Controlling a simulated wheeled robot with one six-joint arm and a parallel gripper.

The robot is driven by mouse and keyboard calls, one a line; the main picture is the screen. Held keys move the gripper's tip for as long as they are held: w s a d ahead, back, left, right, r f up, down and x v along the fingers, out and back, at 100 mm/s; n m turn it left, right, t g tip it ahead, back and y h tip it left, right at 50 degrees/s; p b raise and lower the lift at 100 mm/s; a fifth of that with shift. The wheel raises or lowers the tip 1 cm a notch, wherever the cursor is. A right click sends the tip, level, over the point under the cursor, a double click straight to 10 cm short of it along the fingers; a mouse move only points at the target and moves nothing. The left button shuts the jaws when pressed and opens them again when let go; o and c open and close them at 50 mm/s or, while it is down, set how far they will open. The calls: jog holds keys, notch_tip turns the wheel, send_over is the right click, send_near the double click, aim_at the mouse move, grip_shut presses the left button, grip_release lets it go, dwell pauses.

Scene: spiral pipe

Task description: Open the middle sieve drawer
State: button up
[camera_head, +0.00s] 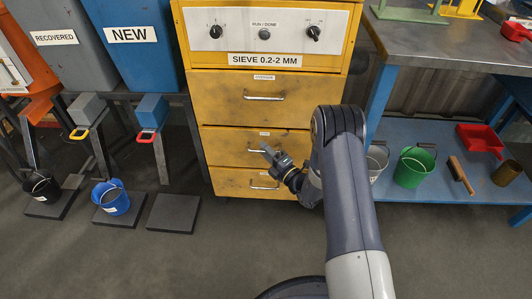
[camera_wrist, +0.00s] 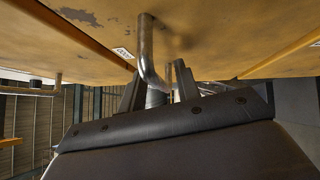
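The yellow sieve cabinet has a middle drawer (camera_head: 225,146) between the upper drawer (camera_head: 235,98) and the bottom drawer (camera_head: 230,182). Its front looks flush with the cabinet. The middle drawer's metal handle (camera_head: 254,151) is partly hidden by my gripper (camera_head: 270,153). In the wrist view the bent handle bar (camera_wrist: 146,45) runs down to between the two dark fingers of my gripper (camera_wrist: 160,85). The fingers stand apart, with visible room around the bar; I see no clear clamping contact. The yellow drawer front (camera_wrist: 210,30) is close above the fingers.
A workbench (camera_head: 450,45) with a blue lower shelf (camera_head: 420,150) stands right of the cabinet, holding a green bucket (camera_head: 412,170) and red dustpan (camera_head: 480,139). On the left are bins, a blue bucket (camera_head: 112,200) and a floor plate (camera_head: 173,213).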

grip_shut()
dwell(0.4)
